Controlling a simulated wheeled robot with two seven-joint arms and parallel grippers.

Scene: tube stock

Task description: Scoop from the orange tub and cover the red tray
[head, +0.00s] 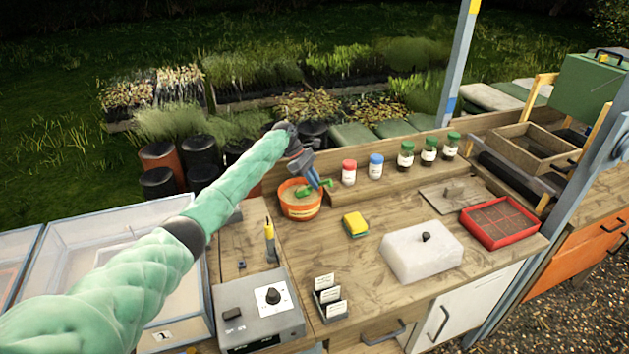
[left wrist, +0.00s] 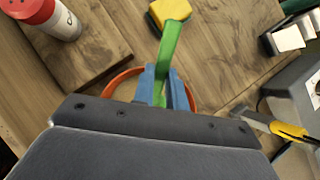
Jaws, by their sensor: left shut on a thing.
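The orange tub (head: 301,208) stands on the wooden bench, with pale material inside. My left gripper (head: 322,184) is above the tub and shut on a green scoop (head: 304,191). In the left wrist view the blue fingertips (left wrist: 163,88) grip the scoop's green handle (left wrist: 172,45), and part of the tub's orange rim (left wrist: 122,78) shows behind them. The scoop's bowl is hidden there by the gripper. The red tray (head: 499,222) lies at the right of the bench; brown material shows in its divided cells. My right gripper is not in view.
A yellow and green sponge (head: 355,224) and a white translucent lid with a knob (head: 421,250) lie between tub and tray. Bottles with red (head: 349,171), blue (head: 375,166) and green caps stand behind. A grey control box (head: 258,308) and label holder (head: 329,298) are in front.

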